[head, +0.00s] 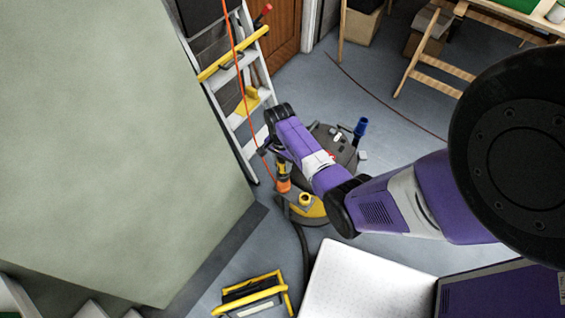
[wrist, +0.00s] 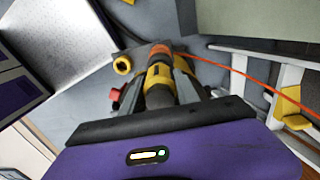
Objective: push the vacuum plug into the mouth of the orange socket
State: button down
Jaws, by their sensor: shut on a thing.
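My gripper (wrist: 160,74) is shut on the vacuum plug (wrist: 159,90), a yellow body with black bands, between its two fingers in the wrist view. The plug also shows in the head view (head: 283,171), partly covered by my gripper (head: 279,160). The orange socket (wrist: 160,50) lies straight beyond the plug's far end, in line with it. It also shows in the head view (head: 284,186), just below the plug. The two look touching or very close; the socket's mouth is hidden, so I cannot tell how deep the plug sits.
An orange cord (head: 242,90) runs from the socket up past a stepladder (head: 229,75). A yellow and dark vacuum (head: 311,214) stands beneath on the grey floor. A pale green panel (head: 110,130) fills the left. A white perforated surface (head: 360,280) is at the front.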

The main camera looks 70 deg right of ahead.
jog(key=shift+f+b, duration=1.15)
jog(key=shift+f, duration=0.45)
jog(key=c, duration=0.8)
grip_release()
jog(key=shift+r, duration=0.15)
notch_tip(320, 180, up, 8)
jog(key=shift+w+f, duration=0.1)
jog(key=shift+f, duration=0.1)
